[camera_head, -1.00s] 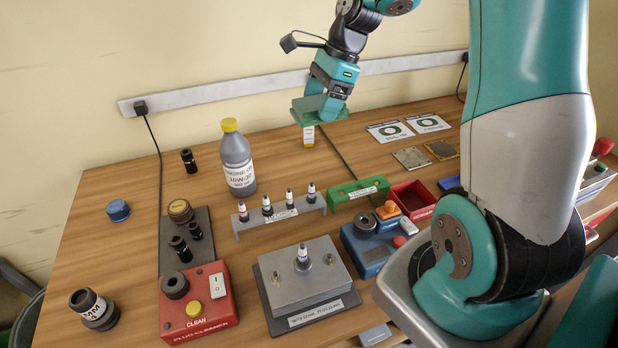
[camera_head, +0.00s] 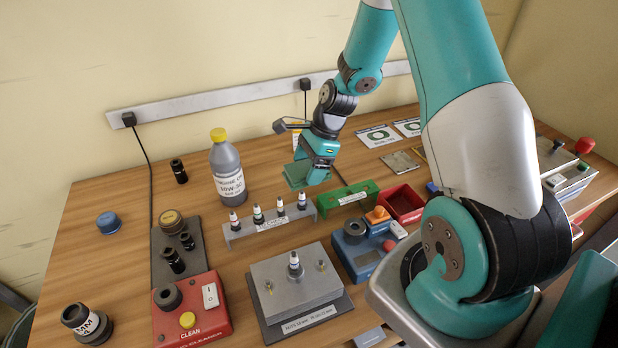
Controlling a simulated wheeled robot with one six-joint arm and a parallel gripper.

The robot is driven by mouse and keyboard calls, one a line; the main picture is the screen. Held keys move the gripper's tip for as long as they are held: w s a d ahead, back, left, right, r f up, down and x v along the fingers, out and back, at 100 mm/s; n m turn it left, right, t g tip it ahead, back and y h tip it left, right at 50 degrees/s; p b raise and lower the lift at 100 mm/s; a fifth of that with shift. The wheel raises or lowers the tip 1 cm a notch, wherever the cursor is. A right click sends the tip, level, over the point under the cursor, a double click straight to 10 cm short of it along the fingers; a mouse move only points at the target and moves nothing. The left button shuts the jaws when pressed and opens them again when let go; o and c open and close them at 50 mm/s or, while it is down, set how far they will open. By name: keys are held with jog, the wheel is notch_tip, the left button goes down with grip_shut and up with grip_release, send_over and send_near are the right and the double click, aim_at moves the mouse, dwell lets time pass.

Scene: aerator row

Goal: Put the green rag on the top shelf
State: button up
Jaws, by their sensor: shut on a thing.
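My gripper (camera_head: 312,168) is shut on the green rag (camera_head: 296,176), which looks like a flat, folded green pad. It holds the rag above the table, just behind the rack of small plugs and left of the green block. The fingers partly hide the rag. No shelf shows in this view.
A grey bottle with a yellow cap (camera_head: 228,170) stands left of the gripper. The plug rack (camera_head: 270,222), green block (camera_head: 348,198) and red bin (camera_head: 403,203) lie in front. A red cleaner box (camera_head: 192,312) and a grey metal block (camera_head: 295,282) stand nearer.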

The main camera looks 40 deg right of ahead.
aim_at(308, 191)
notch_tip(308, 191, down, 4)
jog(key=shift+p, duration=0.65)
jog(key=shift+f, duration=0.25)
jog(key=shift+f+b, duration=0.3)
jog(key=shift+f, duration=0.1)
jog(key=o, duration=1)
jog(key=shift+c, duration=0.2)
